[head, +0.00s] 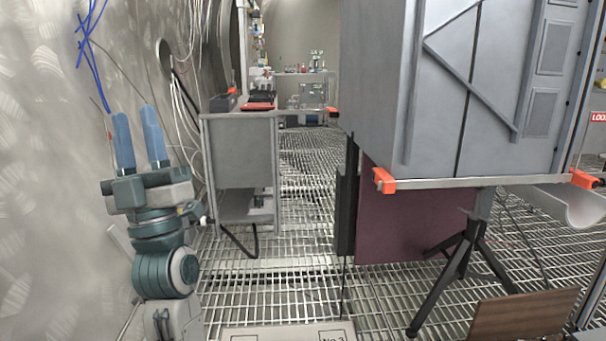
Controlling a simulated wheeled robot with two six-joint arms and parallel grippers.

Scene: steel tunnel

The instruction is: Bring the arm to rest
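My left arm rises at the left of the head view, close to the tunnel wall. Its gripper (139,140) points upward, with two blue fingers standing apart and nothing between them. It is open and touches nothing that I can see. My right gripper does not show in this view.
A grey metal bench (240,150) with items on top stands just right of the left arm. A large grey cabinet (465,90) with orange-capped corners fills the right. A black tripod (462,255) and a brown board (522,315) stand below. Open grating floor (305,190) runs down the middle.

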